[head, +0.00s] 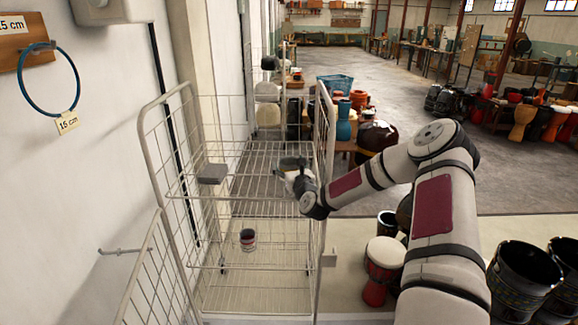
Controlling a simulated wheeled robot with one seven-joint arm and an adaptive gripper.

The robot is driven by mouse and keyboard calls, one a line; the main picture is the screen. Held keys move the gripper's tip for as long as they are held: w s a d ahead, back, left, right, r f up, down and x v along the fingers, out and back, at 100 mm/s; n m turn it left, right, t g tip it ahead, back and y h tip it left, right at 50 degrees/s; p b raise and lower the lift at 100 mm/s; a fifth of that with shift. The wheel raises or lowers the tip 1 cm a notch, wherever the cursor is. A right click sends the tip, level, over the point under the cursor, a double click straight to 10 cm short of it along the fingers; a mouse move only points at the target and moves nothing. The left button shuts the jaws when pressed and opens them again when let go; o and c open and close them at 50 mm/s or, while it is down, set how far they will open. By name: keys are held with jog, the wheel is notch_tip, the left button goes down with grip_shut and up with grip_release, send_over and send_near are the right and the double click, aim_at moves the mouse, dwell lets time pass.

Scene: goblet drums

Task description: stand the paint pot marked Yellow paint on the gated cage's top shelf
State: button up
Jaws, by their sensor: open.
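The gated cage (152,165) is a grey wire frame with its gate swung out at the lower left. Its top shelf (235,187) is a wire grid. My gripper (291,164) is inside the cage at its right side, over the top shelf, with its jaws open. Its dark fingers are small in view, and the exact gap above the shelf cannot be told. A small paint pot (248,240), dark reddish with a pale rim, shows lower in the cage, below the top shelf. Its marking is too small to read. No pot clearly marked Yellow paint can be made out.
A grey block (212,174) is at the top shelf's left edge. The cage's right side panel (326,130) stands close to my arm. A red drum (383,270) and dark drums (522,280) stand on the floor to the right. The wall is close on the left.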

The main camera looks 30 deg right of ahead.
jog(key=v, duration=0.7)
jog(key=shift+r, duration=0.1)
jog(key=shift+s+a, duration=0.15)
jog(key=shift+a, duration=0.1)
jog(key=s+a+r+n+g+y, duration=0.2)
jog(key=a+n+g+y, duration=0.15)
jog(key=a+n, duration=0.55)
jog(key=s+a+r+n+g+y, duration=0.2)
jog(key=a+n+g, duration=0.2)
jog(key=a+n, duration=0.6)
jog(key=s+a+r+n+g, duration=0.1)
jog(key=s+r+n, duration=0.4)
jog(key=s, duration=0.7)
jog(key=s+a+r+n+g, duration=0.2)
jog(key=s+a+r+n, duration=0.2)
jog(key=s+n, duration=0.4)
jog(key=s+a+r+n+g, duration=0.2)
jog(key=s+r+n, duration=0.4)
jog(key=s, duration=1)
jog(key=shift+a+n, duration=0.45)
jog(key=shift+n, duration=0.25)
